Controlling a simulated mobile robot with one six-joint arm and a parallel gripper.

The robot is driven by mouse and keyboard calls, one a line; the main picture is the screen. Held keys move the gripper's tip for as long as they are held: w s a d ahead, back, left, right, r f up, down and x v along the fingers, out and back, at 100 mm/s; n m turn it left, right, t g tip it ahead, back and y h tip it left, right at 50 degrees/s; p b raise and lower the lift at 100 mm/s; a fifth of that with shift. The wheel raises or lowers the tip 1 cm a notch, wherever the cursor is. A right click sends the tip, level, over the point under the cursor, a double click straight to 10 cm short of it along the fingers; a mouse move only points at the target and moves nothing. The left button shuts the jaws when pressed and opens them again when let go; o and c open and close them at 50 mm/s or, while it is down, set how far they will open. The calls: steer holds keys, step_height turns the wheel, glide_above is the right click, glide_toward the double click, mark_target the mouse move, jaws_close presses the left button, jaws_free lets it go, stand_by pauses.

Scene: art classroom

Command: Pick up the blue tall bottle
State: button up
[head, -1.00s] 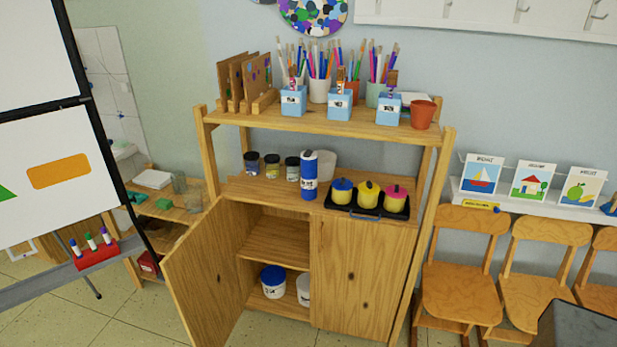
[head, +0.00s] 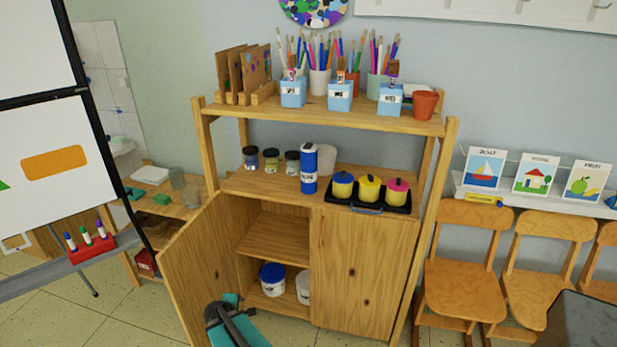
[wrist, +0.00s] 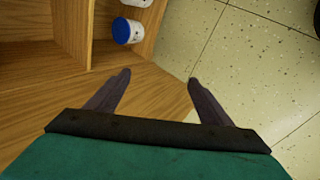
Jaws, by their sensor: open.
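The blue tall bottle (head: 309,168) stands upright on the middle shelf of the wooden cabinet, with a white label band and a dark and white top. It is left of the black tray and does not show in the wrist view. My gripper (wrist: 158,82) is open and empty. In the wrist view its two dark fingers are spread over the cabinet door and floor. In the head view my arm shows at the bottom, in front of the open left door, well below and left of the bottle; the fingertips are hidden there.
The black tray (head: 366,209) with blue, yellow and pink-lidded pots is right of the bottle. Small jars (head: 271,160) stand left, a white container (head: 327,160) behind. The upper shelf (head: 320,117) overhangs. The left door (head: 203,270) is open. Blue-lidded tub (wrist: 124,31) sits inside the cabinet.

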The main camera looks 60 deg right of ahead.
steer(key=w+d+r+n+t+h+b, duration=0.1)
steer(key=w+d+r+n+t+h, duration=0.15)
steer(key=d+r, duration=0.75)
steer(key=n+t+h+b, duration=0.4)
steer(key=n+t+b, duration=0.3)
steer(key=n, duration=1.2)
glide_toward(311, 163)
steer(key=shift+s+d+n+t+y+p, duration=0.1)
steer(key=shift+s+n+t+y+p, duration=0.15)
steer(key=shift+s+t+y+p, duration=0.15)
steer(key=shift+p+x, duration=0.5)
steer(key=shift+x, duration=3.85)
